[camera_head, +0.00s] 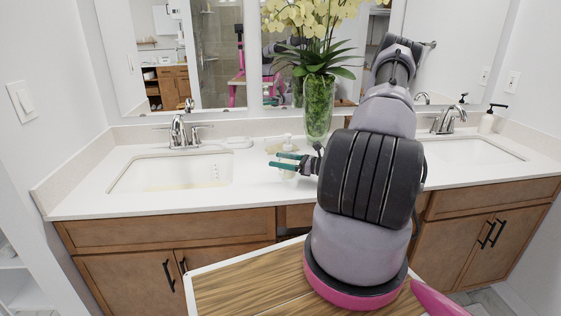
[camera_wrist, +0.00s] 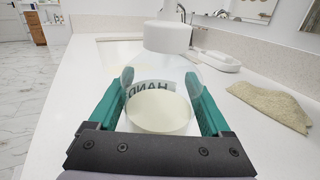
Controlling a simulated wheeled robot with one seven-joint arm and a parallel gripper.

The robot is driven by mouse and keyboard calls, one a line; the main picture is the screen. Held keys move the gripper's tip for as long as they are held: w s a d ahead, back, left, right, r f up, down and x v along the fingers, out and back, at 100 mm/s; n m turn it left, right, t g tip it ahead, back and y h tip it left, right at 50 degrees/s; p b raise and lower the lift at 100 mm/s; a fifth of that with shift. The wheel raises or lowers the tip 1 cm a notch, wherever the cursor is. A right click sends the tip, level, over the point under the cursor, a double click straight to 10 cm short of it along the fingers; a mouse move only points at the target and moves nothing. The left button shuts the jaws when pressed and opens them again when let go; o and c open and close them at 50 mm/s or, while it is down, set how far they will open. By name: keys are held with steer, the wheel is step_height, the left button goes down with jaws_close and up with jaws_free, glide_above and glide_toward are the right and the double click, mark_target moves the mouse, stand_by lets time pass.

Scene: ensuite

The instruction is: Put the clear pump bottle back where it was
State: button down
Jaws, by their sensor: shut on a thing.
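The clear pump bottle (camera_wrist: 165,75) has a white pump top and a label reading HAND seen reversed, with pale liquid inside. My gripper (camera_wrist: 162,105) is shut on it, with one teal finger on each side of its body. In the head view the bottle (camera_head: 288,174) is small and partly hidden by the teal fingers of my gripper (camera_head: 284,161). It is upright over the counter between the two sinks, left of the flower vase. Whether its base touches the counter cannot be told.
The white counter (camera_head: 255,185) has a left sink (camera_head: 170,172) and a right sink (camera_head: 470,152). A glass vase (camera_head: 318,108) with yellow orchids stands behind my arm. A white soap dish (camera_wrist: 215,60) and a beige cloth (camera_wrist: 270,104) lie near the bottle. A white dispenser (camera_head: 487,123) stands far right.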

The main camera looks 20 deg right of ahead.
jaws_free()
steer(key=shift+f, duration=0.15)
steer(key=shift+s+d, duration=0.2)
steer(key=shift+d, duration=0.05)
steer(key=v, duration=1.1)
steer(key=shift+s, duration=0.15)
steer(key=shift+d, duration=0.1)
steer(key=shift+s, duration=0.1)
